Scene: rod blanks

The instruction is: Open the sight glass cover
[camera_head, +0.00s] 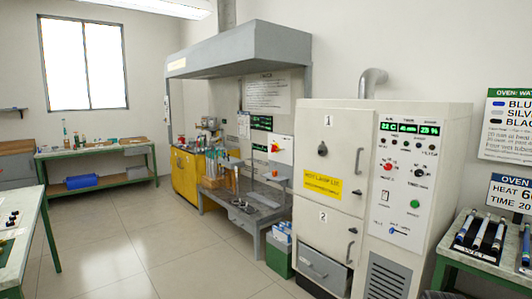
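The cream oven cabinet (440,140) stands right of centre, with an upper door marked 1 (337,135) and a lower door marked 2 (320,232). A small dark round piece (322,149) sits on the upper door above a yellow label (323,185). It looks like the sight glass cover and appears to lie over the glass, but it is too small to be sure. The upper door has a vertical handle (359,161) at its right. Both doors look shut. My gripper is not in view.
A control panel (408,180) with green displays is right of the doors. A green-framed bench (480,262) with rods on a tray stands at the right. A fume hood bench (245,207) is left of the oven. The tiled floor (170,265) in front is clear.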

